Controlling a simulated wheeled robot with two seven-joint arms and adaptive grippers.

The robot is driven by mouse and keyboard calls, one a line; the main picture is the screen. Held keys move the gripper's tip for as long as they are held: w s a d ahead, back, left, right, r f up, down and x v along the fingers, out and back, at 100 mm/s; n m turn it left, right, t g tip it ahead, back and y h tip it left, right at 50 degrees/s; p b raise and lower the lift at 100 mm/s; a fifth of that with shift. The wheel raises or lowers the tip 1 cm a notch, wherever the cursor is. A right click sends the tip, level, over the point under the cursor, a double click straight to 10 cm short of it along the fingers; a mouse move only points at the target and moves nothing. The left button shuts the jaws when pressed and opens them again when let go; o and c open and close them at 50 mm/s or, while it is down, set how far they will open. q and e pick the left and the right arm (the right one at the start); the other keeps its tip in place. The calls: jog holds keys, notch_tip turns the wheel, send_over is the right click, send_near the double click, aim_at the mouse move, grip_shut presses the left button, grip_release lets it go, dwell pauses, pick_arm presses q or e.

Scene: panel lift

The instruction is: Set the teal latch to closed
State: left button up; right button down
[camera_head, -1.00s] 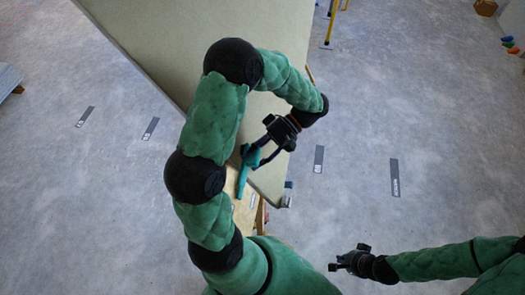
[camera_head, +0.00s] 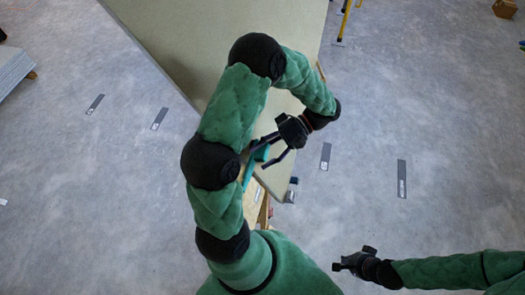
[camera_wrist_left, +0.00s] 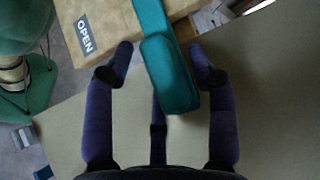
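The teal latch (camera_wrist_left: 170,75) shows in the left wrist view, its wide rounded end between my left gripper's fingers (camera_wrist_left: 161,48). Its narrower arm runs up over a wooden block (camera_wrist_left: 110,25) beside a dark label reading OPEN (camera_wrist_left: 85,33). The fingers are spread, one on each side, with visible gaps to the latch. In the head view, the latch (camera_head: 248,175) is partly hidden by my left arm and gripper (camera_head: 259,155), at the near corner of the large beige panel (camera_head: 190,45). My right gripper (camera_head: 338,266) is away at lower right, over the floor; its opening is unclear.
A grey stack (camera_head: 12,72) lies at the far left, a yellow stand (camera_head: 343,22) at the top, and a brown box (camera_head: 506,9) at top right. Dark marker strips (camera_head: 401,178) lie on the floor. The floor right of the panel is mostly clear.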

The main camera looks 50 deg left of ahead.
pick_arm(q)
jog(key=shift+w+r, duration=0.1)
jog(key=v, duration=0.7)
jog(key=shift+w, duration=0.2)
dwell(0.5)
jog(key=shift+d, duration=0.15)
